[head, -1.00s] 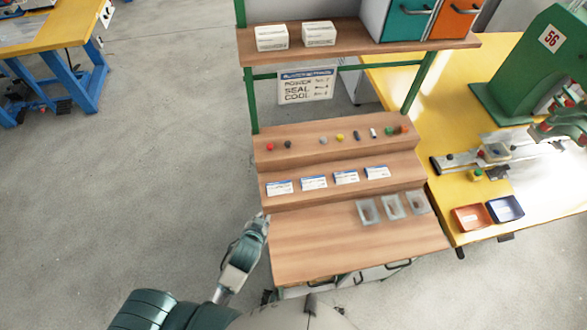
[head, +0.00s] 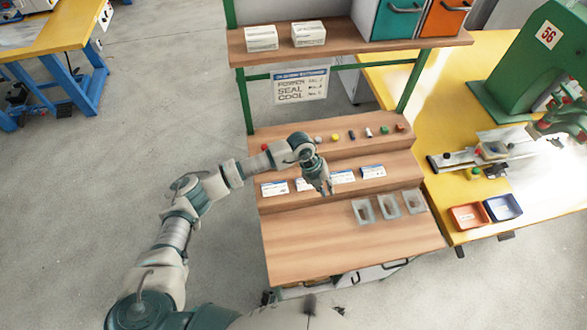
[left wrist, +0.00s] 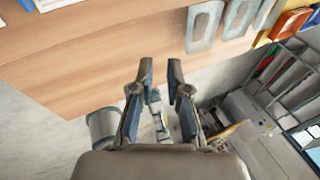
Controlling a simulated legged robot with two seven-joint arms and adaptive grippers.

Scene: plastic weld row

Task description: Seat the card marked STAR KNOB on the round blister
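Several white cards with blue headers lie on the middle step of the wooden rack: a left card (head: 275,188), a second card mostly hidden behind my gripper, a third card (head: 343,177) and a right card (head: 373,171). Their print is too small to read, so I cannot tell which is STAR KNOB. Three clear blisters, left (head: 363,211), middle (head: 389,206) and right (head: 414,201), sit on the lower board; I cannot tell which is round. My left gripper (head: 326,188) is open and empty above the card step; its parted fingers show in the left wrist view (left wrist: 160,68). My right gripper is out of view.
Small coloured parts (head: 335,137) line the upper step. An orange tray (head: 468,216) and a blue tray (head: 504,208) stand on the yellow table, near the green press (head: 530,65). The lower board's left part (head: 310,240) is clear.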

